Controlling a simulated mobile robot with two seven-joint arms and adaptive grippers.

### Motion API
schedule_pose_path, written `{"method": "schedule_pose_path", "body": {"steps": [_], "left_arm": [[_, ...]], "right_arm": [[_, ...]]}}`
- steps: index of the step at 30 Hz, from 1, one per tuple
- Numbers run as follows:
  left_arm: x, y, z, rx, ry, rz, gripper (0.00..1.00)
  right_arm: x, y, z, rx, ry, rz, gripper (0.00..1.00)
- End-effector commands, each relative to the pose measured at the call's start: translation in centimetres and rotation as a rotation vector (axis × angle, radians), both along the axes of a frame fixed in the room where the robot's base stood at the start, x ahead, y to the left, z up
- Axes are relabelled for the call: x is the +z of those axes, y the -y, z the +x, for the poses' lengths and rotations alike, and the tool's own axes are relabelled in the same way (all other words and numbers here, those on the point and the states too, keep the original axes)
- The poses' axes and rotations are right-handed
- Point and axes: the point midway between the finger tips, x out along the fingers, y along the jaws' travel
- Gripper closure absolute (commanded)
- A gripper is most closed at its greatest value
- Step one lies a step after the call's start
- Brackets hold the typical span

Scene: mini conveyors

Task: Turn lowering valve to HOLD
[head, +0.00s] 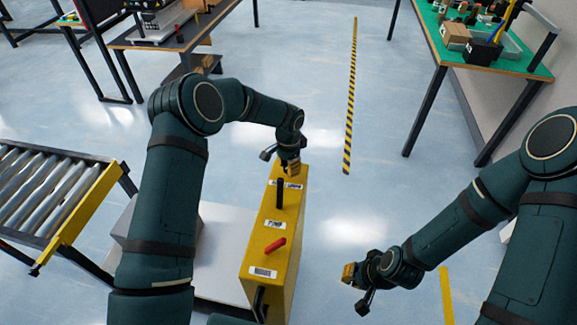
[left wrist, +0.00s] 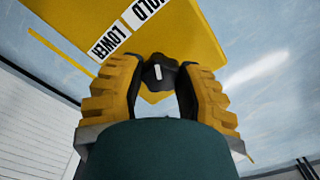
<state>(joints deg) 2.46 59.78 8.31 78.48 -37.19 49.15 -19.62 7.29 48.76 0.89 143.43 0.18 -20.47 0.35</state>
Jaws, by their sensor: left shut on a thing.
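A yellow pump box (head: 262,222) stands in the middle of the head view. The lowering valve is a black knob (left wrist: 160,73) with a short white mark, seen in the left wrist view. The mark stands nearly upright in that picture. White labels reading HOLD (left wrist: 146,10) and LOWER (left wrist: 110,42) lie beside it on the yellow panel. My left gripper (head: 291,168) is at the far end of the box top; its yellow fingers (left wrist: 158,80) are closed on both sides of the knob. My right gripper (head: 350,273) hangs right of the box, away from it; its jaw opening is unclear.
A roller conveyor (head: 83,205) stands at the left. A dark table (head: 150,42) is at the back left, a green-topped table (head: 470,62) at the back right.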

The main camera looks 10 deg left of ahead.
Motion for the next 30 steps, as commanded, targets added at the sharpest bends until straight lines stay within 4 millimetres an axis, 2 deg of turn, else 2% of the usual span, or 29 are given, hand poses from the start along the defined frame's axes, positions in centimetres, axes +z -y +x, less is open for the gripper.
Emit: {"method": "schedule_pose_path", "body": {"steps": [14,15,16,17,26,30], "left_arm": [[-0.1,0.0,-0.1,-0.014,-0.004,0.002,1.00],[-0.1,0.0,-0.1,-0.014,-0.004,0.002,0.47],[-0.1,0.0,-0.1,-0.014,-0.004,0.002,0.37],[-0.1,0.0,-0.1,-0.014,-0.004,0.002,0.31],[0.0,0.0,0.0,-0.012,-0.001,0.001,0.31],[1.1,0.0,0.0,-0.012,0.001,0.000,0.31]], "right_arm": [[0.0,0.0,0.0,0.000,-0.001,0.000,1.00],[0.0,0.0,0.0,0.000,-0.001,0.000,1.00],[0.0,0.0,0.0,0.000,0.000,0.000,1.00],[0.0,0.0,0.0,0.000,-0.001,0.000,1.00],[0.0,0.0,0.0,0.000,0.000,0.000,1.00],[0.0,0.0,0.0,0.000,0.000,0.000,1.00]]}}
